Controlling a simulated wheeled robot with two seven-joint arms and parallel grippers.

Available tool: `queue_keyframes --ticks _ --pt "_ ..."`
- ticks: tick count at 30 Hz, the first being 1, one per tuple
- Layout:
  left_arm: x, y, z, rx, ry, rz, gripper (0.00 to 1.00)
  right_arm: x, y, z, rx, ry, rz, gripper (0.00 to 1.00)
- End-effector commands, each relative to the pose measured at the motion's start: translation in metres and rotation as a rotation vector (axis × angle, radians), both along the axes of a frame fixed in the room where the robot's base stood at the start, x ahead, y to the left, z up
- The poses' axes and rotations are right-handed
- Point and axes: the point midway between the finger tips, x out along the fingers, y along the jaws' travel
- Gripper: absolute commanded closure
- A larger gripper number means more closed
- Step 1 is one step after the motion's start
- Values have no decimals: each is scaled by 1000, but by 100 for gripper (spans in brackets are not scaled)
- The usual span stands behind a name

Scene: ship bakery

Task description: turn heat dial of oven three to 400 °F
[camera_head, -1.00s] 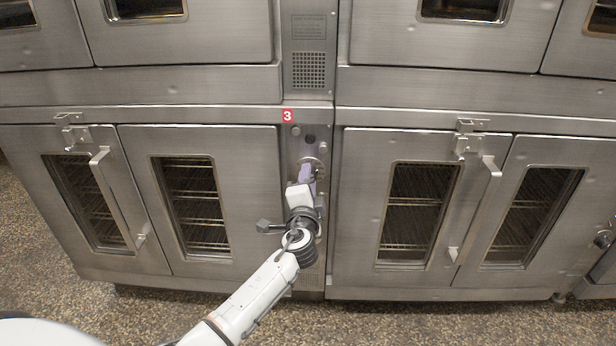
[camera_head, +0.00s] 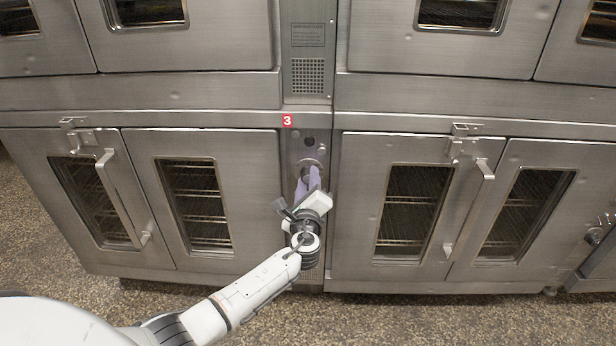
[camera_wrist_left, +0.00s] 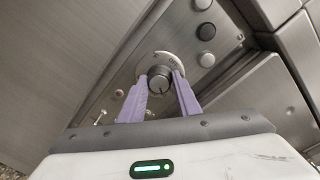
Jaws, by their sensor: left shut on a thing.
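Oven three, marked by a red label with a 3 (camera_head: 287,121), has a narrow control panel (camera_head: 317,146) between the door pairs. In the left wrist view a round heat dial (camera_wrist_left: 160,80) with a dark pointer line sits on a pale scale ring. My left gripper (camera_head: 308,178), with purple fingers, is at the panel below the label. In the left wrist view its fingers (camera_wrist_left: 162,84) are on both sides of the dial, shut on it. The scale numbers are too small to read. My right gripper is in neither view.
Lower oven doors flank the panel, with a handle on the left pair (camera_head: 121,195) and on the right pair (camera_head: 470,208). The speckled floor (camera_head: 400,318) in front is clear.

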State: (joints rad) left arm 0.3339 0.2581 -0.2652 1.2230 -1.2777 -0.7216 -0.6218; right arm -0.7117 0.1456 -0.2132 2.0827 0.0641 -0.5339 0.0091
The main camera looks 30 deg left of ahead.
Motion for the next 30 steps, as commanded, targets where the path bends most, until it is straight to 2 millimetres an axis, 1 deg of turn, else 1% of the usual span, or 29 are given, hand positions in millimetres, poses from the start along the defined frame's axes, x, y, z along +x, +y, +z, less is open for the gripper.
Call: queue_keyframes --ticks 9,18,24,30 --pt "0 0 2 256 157 0 92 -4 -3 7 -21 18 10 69" --pt "0 1 1 451 276 2 92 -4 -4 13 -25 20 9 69" --pt "0 1 1 531 327 2 92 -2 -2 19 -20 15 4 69" --pt "0 1 0 574 353 3 92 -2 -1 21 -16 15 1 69"
